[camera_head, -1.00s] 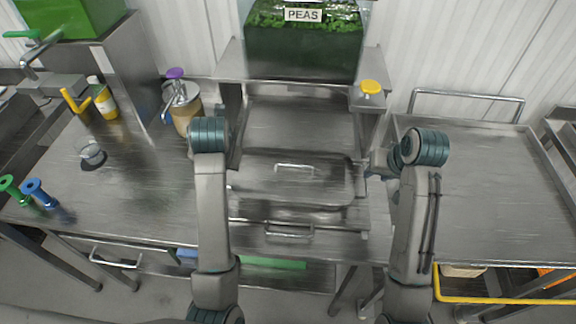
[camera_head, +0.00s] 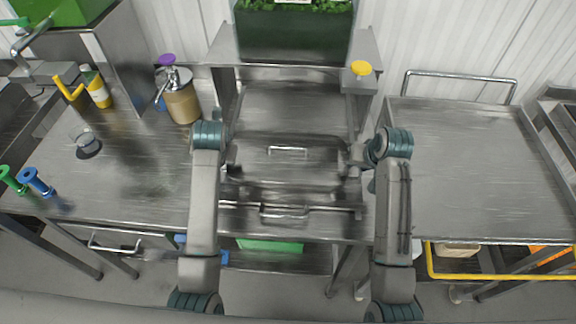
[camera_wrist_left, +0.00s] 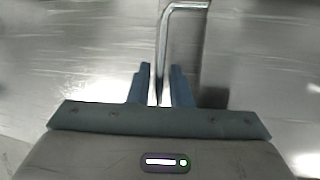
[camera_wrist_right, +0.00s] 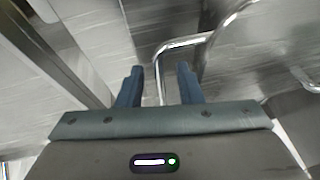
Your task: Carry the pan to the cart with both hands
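The pan (camera_head: 250,166) is a wide steel tray with a flat lid and a lid handle (camera_head: 288,149); it sits on the counter in the middle of the head view. My left gripper (camera_wrist_left: 160,72) has its fingers on either side of a bent steel handle bar (camera_wrist_left: 181,5) in the left wrist view; whether they clamp it is unclear. My right gripper (camera_wrist_right: 160,76) is open, fingers apart, with a steel handle bar (camera_wrist_right: 183,42) between them. In the head view my right gripper (camera_head: 356,157) is at the pan's right end. My left fingers are mostly hidden there behind the wrist.
The cart (camera_head: 470,170) with a flat steel top and a rear rail (camera_head: 460,74) stands to the right; its top is clear. A peas bin (camera_head: 295,35) is behind.

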